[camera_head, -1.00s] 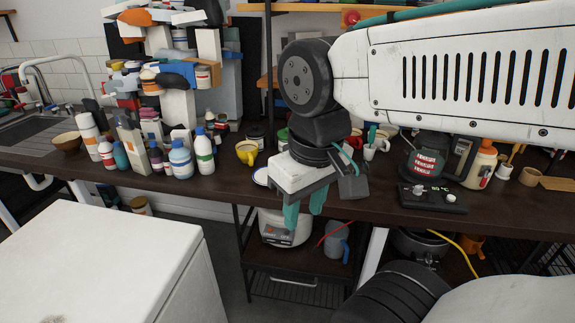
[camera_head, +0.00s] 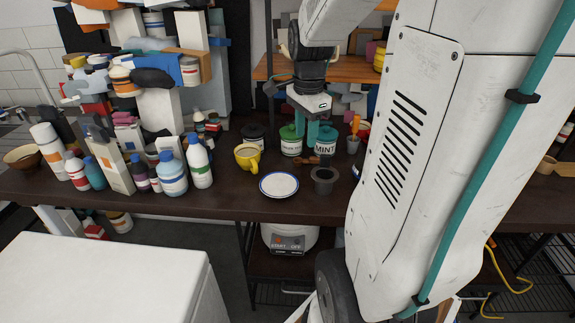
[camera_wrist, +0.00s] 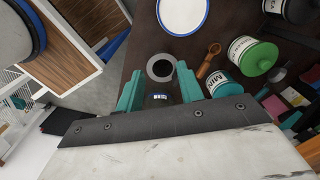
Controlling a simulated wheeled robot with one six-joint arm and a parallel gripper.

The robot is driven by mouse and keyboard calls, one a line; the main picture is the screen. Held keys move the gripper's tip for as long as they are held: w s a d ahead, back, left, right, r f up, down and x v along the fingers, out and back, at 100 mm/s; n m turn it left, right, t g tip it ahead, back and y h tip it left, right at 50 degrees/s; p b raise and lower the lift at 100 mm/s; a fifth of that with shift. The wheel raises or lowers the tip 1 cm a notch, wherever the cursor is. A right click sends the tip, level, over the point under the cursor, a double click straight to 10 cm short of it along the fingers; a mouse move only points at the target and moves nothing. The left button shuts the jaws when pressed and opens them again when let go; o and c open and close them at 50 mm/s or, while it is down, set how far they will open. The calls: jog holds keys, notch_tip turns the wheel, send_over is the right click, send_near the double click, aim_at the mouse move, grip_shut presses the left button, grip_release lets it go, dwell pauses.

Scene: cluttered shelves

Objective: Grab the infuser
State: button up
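The likely infuser is a small dark grey cup with a wide flat brim (camera_head: 323,180). It stands upright near the counter's front edge, right of the white plate. In the wrist view the infuser (camera_wrist: 160,67) shows its round opening, just beyond and between my fingertips. My gripper (camera_head: 306,134) is above the counter, behind the infuser in the head view, pointing down beside the canisters. In the wrist view my gripper (camera_wrist: 156,88) has its teal fingers apart with no object clearly held. A small dark labelled patch between them is unclear.
A blue-rimmed white plate (camera_head: 279,186) and a yellow mug (camera_head: 247,156) are left of the infuser. A MINT canister (camera_head: 325,143), a green-lidded canister (camera_head: 291,142) and a wooden scoop (camera_wrist: 208,62) are close by. Many bottles (camera_head: 172,174) crowd the left.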

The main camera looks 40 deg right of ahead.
aim_at(326, 155)
jog(key=d+f+m, duration=0.1)
jog(key=d+m, duration=0.1)
jog(key=d, duration=0.1)
jog(key=d+f+m, duration=0.2)
jog(key=d, duration=0.1)
jog(key=d+f+m, duration=0.1)
jog(key=d+m, duration=0.1)
jog(key=d, duration=0.1)
jog(key=shift+s+d+f+m, duration=0.2)
jog(key=shift+s+f+m, duration=0.1)
jog(key=shift+s, duration=0.05)
jog(key=f, duration=0.7)
jog(key=shift+w+a+f, duration=0.2)
jog(key=shift+w+f, duration=0.05)
jog(key=shift+w, duration=0.05)
grip_shut()
